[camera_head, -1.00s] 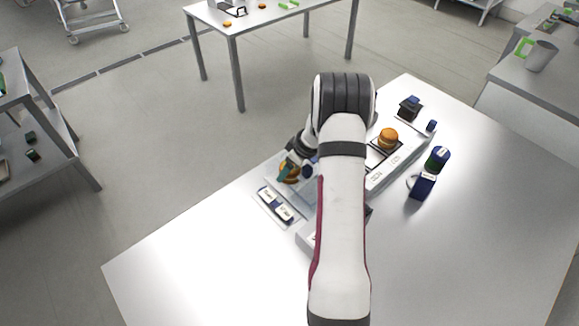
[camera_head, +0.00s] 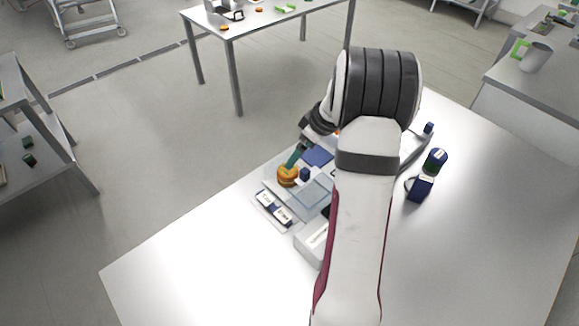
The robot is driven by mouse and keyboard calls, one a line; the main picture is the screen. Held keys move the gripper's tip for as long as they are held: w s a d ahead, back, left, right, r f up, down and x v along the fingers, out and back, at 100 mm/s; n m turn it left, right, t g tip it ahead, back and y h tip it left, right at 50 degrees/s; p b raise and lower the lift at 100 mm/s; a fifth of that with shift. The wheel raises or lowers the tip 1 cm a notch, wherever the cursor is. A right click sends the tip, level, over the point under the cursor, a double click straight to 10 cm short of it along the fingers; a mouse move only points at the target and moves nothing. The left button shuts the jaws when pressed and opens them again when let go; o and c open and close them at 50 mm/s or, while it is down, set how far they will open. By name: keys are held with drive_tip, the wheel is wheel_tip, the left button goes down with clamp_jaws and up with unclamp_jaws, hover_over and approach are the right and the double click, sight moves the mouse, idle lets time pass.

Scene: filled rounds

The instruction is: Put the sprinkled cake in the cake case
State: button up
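An orange-brown round cake (camera_head: 288,176) sits at the left of a pale, see-through case-like container (camera_head: 312,193) on the white table. The cake is small in view, so I cannot tell whether it has sprinkles. I cannot tell whether it lies inside the case or at its edge. My gripper (camera_head: 293,160) is just above the cake, with a teal finger slanting down toward it. Whether the finger touches the cake is unclear, and the other finger does not show clearly. A small orange patch (camera_head: 337,132) shows beside my arm; the rest of it is hidden.
A tray with two dark-labelled pieces (camera_head: 273,208) lies left of the case. A dark blue block (camera_head: 420,188) and a blue-green round item (camera_head: 436,160) stand right of my arm. My arm hides the table's middle. The front left of the table (camera_head: 200,270) is clear.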

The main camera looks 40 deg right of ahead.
drive_tip(key=s+a+r+m+g+y, duration=0.15)
drive_tip(key=s+a+r, duration=0.3)
drive_tip(key=a, duration=0.75)
drive_tip(key=s+a+r+m+g, duration=0.1)
drive_tip(key=s+a+r+m, duration=0.3)
drive_tip(key=a, duration=0.9)
drive_tip(key=s+a+m+g, duration=0.1)
drive_tip(key=s+a, duration=0.3)
drive_tip(key=s, duration=0.3)
drive_tip(key=s+a+m+g, duration=0.1)
drive_tip(key=s+a+m, duration=0.1)
drive_tip(key=s+a, duration=0.2)
drive_tip(key=s+h, duration=0.1)
drive_tip(key=s, duration=0.2)
drive_tip(key=shift+s+r, duration=0.3)
